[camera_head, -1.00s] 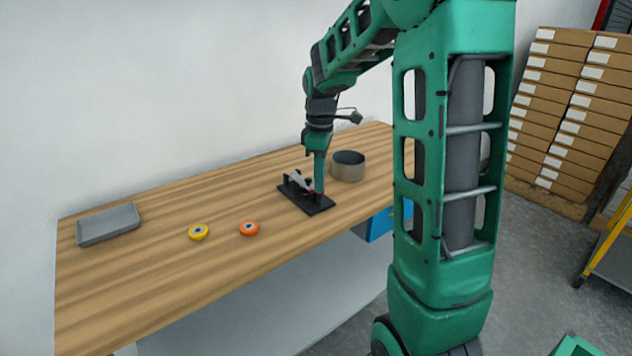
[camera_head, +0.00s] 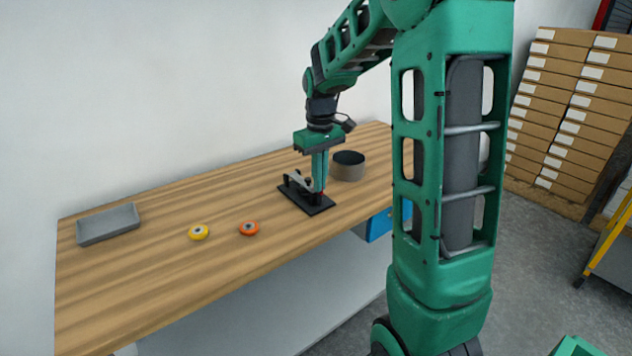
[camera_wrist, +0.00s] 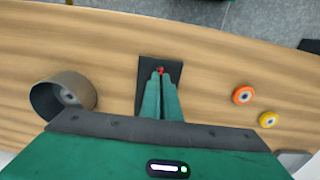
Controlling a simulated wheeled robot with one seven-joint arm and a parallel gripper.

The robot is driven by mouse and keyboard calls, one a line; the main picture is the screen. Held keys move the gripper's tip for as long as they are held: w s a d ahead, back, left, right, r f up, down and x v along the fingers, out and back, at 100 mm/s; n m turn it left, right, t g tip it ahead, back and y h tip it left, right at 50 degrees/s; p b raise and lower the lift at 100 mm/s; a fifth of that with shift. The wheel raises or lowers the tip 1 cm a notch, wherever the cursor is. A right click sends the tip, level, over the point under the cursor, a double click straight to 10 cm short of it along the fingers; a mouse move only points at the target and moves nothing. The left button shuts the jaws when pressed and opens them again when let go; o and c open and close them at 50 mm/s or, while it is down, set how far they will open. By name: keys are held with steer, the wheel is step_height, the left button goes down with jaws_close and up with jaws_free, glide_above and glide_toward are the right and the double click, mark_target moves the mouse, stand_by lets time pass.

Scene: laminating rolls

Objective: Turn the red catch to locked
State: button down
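The red catch (camera_wrist: 160,70) is a small red piece on a black base plate (camera_head: 312,209) that lies on the bench. My gripper (camera_wrist: 161,75) points straight down at it. Its two green fingers are close together, with the red catch between their tips in the wrist view. In the head view my gripper (camera_head: 319,189) stands over the right part of the plate, and only a little red shows at the tips. A pale lever (camera_head: 298,180) sits on the plate left of the fingers. The fingers hide most of the catch, so I cannot read its setting.
A round grey-brown container (camera_head: 349,168) stands close behind and right of the plate. An orange roll (camera_head: 249,228) and a yellow roll (camera_head: 198,233) lie to the left on the wooden bench (camera_head: 150,280). A grey tray (camera_head: 108,225) is at the far left.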

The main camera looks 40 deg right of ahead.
steer(key=shift+w+r, duration=0.15)
steer(key=shift+w, duration=0.05)
stand_by(0.3)
steer(key=c, duration=2)
jaws_free()
steer(key=shift+s, duration=0.1)
step_height(320, 180, up, 11)
steer(key=shift+f, duration=0.2)
steer(key=s+a+f+m, duration=0.1)
steer(key=s+f+m, duration=0.1)
steer(key=s, duration=0.7)
steer(key=s+a+f+m, duration=0.1)
steer(key=s+f, duration=0.4)
steer(key=s, duration=0.5)
steer(key=s+a+f+m, duration=0.1)
steer(key=s+f+m, duration=0.2)
steer(key=s, duration=0.6)
steer(key=shift+s+f+m, duration=0.3)
steer(key=shift+f+m, duration=0.05)
steer(key=shift+m, duration=0.15)
